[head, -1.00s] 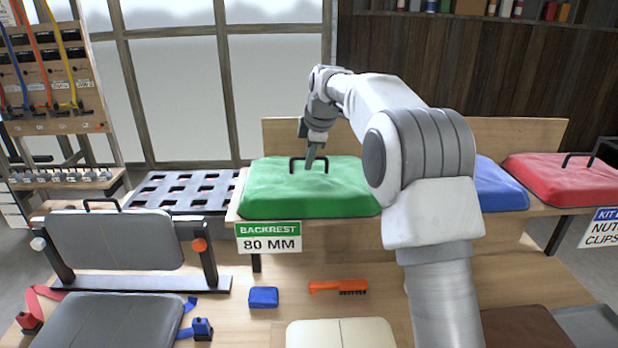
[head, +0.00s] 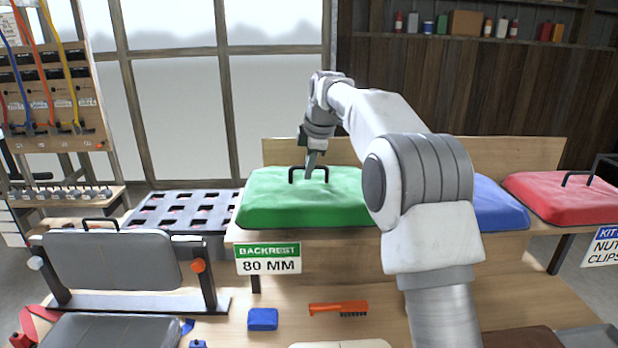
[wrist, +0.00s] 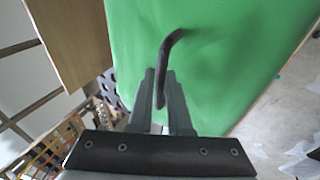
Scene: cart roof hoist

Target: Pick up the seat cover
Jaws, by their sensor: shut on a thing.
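The green cushion cover (head: 290,207), with a black handle (head: 296,176) on top, is at the bench position labelled "BACKREST 80 MM" (head: 268,258). My gripper (head: 311,174) is shut on the handle from above. The cover appears slightly raised, with bare bench showing below its front edge. In the wrist view the two fingers (wrist: 160,108) close around the black handle (wrist: 172,45), with the green cover (wrist: 225,50) filling the background. No label in view names a seat cover. My arm hides the cover's right side.
A blue cover (head: 498,207) and a red cover (head: 565,196) lie to the right on the bench. A grey pad stands in a frame (head: 115,262) at left. A blue block (head: 263,319) and an orange brush (head: 338,307) lie in front. A slotted black tray (head: 185,212) is at left.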

